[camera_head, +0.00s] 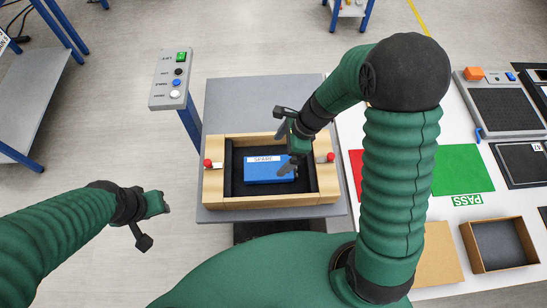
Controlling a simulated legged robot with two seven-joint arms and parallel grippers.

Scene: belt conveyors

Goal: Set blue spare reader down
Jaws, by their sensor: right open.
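The blue spare reader (265,176), with a white label reading SPARE, lies flat inside a wooden frame (224,203) with a dark inside, on a grey table. My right gripper (284,149) is open above the reader's upper right part, and its fingers hide a little of that side. I cannot tell whether a finger touches the reader. My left gripper (158,222) is off to the left, away from the frame; its fingers are too unclear to tell open from shut.
Red-knobbed clamps (208,163) sit on the frame's left and right sides. A button post (174,83) stands at the upper left. At right, a white table holds a green PASS mat (460,171), a red mat, an open cardboard box (500,245) and a dark-screened device (503,108).

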